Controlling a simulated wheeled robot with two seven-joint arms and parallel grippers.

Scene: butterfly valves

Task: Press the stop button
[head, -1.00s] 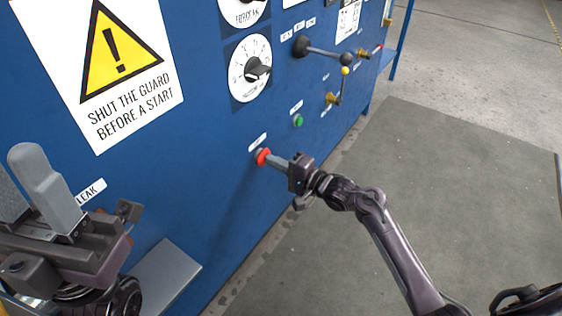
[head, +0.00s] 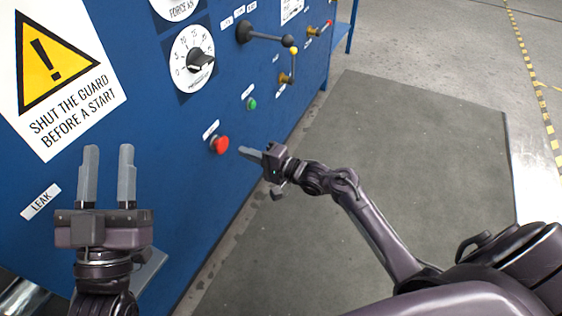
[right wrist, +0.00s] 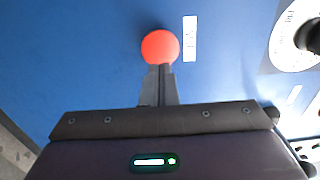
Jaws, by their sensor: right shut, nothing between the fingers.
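The red stop button (head: 219,145) sticks out of the blue panel, below a small white label, in the head view. In the right wrist view the button (right wrist: 160,46) is just beyond the fingertips. My right gripper (head: 243,151) is shut and empty, its tips pointing at the button with a visible gap in the head view; its fingers also show in the right wrist view (right wrist: 159,72). My left gripper (head: 108,150) is open and empty, upright in front of the panel at the left. The label's text is too small to read.
A green button (head: 251,104) sits above and right of the red one. A warning sign (head: 60,70) is at left. The grey floor mat (head: 400,150) is clear.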

